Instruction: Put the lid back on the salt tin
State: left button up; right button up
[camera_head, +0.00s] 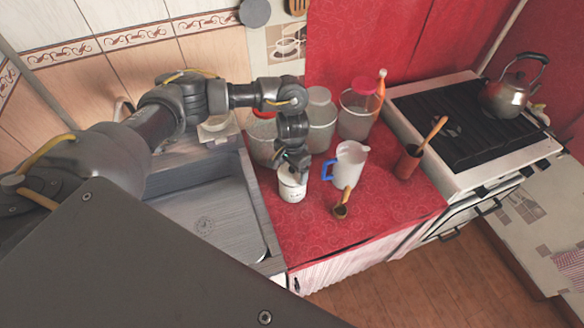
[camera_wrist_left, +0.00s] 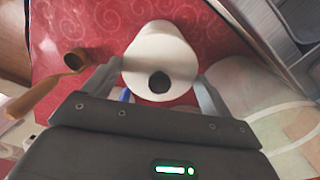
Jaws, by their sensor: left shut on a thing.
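The salt tin (camera_head: 291,190) is a white can with dark script on its side. It stands upright on the red oilcloth, near the sink's edge. My left gripper (camera_head: 296,168) points down right over the tin's top and hides part of it. In the left wrist view, its fingers stand on both sides of a white round lid (camera_wrist_left: 160,50) with a dark round knob (camera_wrist_left: 159,82). The gripper is shut on this lid. The lid is at or just above the tin's mouth; I cannot tell whether it is seated. My right gripper is not in view.
A white jug (camera_head: 350,160) with a blue handle and a small brown pot (camera_head: 340,211) with a wooden handle stand right of the tin. Clear containers (camera_head: 321,125) stand behind. The sink (camera_head: 210,215) lies left, the stove (camera_head: 470,125) right. The front oilcloth is clear.

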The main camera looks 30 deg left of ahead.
pick_arm(q)
jog(key=shift+f+p, duration=0.15)
jog(key=shift+p, duration=0.2)
dwell(0.5)
jog(key=shift+p, duration=0.45)
dwell(0.5)
jog(key=o, duration=0.9)
notch_tip(320, 180, up, 3)
jog(key=p, duration=0.3)
jog(key=shift+f, duration=0.2)
jog(key=shift+r+p, duration=1)
jog(key=shift+r, duration=1.2)
